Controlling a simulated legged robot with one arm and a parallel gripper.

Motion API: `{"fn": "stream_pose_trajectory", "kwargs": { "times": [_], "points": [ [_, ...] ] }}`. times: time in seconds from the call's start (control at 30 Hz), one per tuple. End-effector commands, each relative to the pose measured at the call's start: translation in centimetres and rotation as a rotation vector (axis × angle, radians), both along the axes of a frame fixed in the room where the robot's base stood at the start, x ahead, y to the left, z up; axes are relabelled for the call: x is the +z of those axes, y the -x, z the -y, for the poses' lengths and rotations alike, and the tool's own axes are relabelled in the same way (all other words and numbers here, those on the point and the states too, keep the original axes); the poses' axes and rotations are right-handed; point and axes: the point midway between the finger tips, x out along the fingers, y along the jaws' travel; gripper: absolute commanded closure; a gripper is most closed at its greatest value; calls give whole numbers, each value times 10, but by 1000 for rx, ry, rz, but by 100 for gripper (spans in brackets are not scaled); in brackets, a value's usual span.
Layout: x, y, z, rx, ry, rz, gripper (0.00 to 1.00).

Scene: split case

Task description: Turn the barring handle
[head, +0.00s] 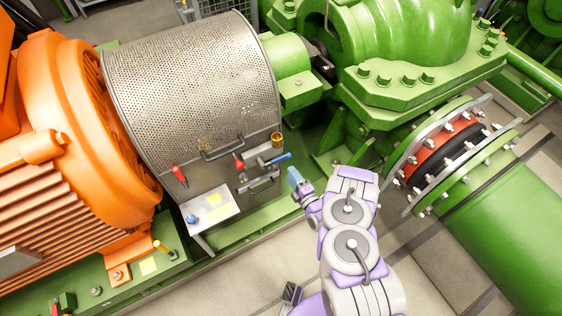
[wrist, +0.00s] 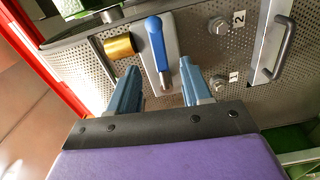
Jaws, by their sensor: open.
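The barring handle is a blue-gripped lever (head: 278,158) on a light plate, low on the right side of the perforated guard. In the wrist view its blue grip (wrist: 156,42) points up the picture, and its metal end shows between my two fingers. My gripper (head: 294,178) is to the right of and below the lever in the head view. In the wrist view my gripper (wrist: 158,88) is open, one blue finger on each side of the lever's lower end. I see no contact, and the depth between them is hard to tell.
A brass cylinder (wrist: 120,46) sits left of the lever. Bolts labelled 1 and 2 and a grey pull handle (wrist: 283,46) are on the right. The guard (head: 195,85) joins the orange motor (head: 90,120). A small shelf (head: 211,211) juts out below. Green pump casing (head: 410,60) stands right.

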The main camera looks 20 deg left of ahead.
Motion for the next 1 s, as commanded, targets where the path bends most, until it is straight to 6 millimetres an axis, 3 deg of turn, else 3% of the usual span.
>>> {"fn": "stream_pose_trajectory", "kwargs": {
  "times": [0.2, 0.43, 0.93, 1.0],
  "points": [
    [0, -29, -35, 2, -4, 8, 51],
    [0, -51, -60, 3, -5, 4, 51],
    [1, -61, -71, -1, -2, 0, 51],
    [1, -61, -71, -1, -2, 0, 58]
  ]
}}
